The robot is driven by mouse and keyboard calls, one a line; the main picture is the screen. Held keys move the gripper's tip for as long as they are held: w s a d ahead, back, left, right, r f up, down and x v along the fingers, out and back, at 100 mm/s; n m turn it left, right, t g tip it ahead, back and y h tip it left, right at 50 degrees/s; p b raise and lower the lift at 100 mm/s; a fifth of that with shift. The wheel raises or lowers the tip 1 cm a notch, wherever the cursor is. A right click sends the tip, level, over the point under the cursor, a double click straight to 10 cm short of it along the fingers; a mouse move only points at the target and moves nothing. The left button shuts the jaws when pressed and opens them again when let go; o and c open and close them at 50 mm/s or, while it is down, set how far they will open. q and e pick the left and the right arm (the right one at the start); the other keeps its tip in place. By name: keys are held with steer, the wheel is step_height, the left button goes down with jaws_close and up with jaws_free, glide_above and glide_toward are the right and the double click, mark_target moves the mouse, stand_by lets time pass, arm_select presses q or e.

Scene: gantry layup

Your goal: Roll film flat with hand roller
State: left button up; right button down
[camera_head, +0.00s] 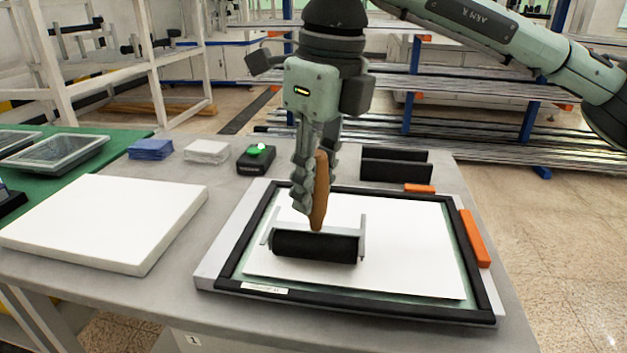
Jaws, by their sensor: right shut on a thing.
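My right gripper (314,178) points down over the table and is shut on the brown upright handle of the hand roller (315,245). The roller has a black cylinder in a grey metal frame. Its cylinder is over the left part of the white film (400,250); I cannot tell whether it touches. The film lies inside a black rectangular frame (360,305), with a strip of green surface showing around it. My left gripper is not in view.
A white slab (105,220) lies to the left. Blue cloths (151,149), white cloths (207,151), a black box with a green button (256,158) and black upright plates (396,166) stand behind. An orange bar (474,238) lies along the frame's right side.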

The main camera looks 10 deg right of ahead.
steer(key=shift+f+b, duration=0.4)
steer(key=shift+b, duration=0.05)
stand_by(0.8)
steer(key=shift+w, duration=0.1)
steer(key=shift+w+d+p, duration=1.15)
steer(key=shift+w+d, duration=1.5)
steer(key=shift+w, duration=3.55)
steer(key=shift+s+a+f+b, duration=0.1)
steer(key=shift+s+a+b, duration=0.5)
steer(key=shift+s, duration=0.85)
steer(key=shift+s+a+r+b, duration=0.1)
steer(key=shift+s+a+b, duration=0.45)
steer(key=shift+s, duration=0.95)
steer(key=shift+s+a+f+b, duration=0.1)
steer(key=shift+s+a+b, duration=0.5)
steer(key=shift+s, duration=0.85)
steer(key=shift+s+a+b, duration=0.1)
steer(key=shift+s+a, duration=0.2)
steer(key=shift+s, duration=0.35)
steer(key=shift+s+a+b, duration=0.1)
steer(key=shift+s+a, duration=0.2)
steer(key=shift+s, duration=0.3)
steer(key=shift+s+a+b, duration=0.1)
steer(key=shift+s+a, duration=0.2)
steer(key=shift+s, duration=0.35)
steer(key=shift+r, duration=0.2)
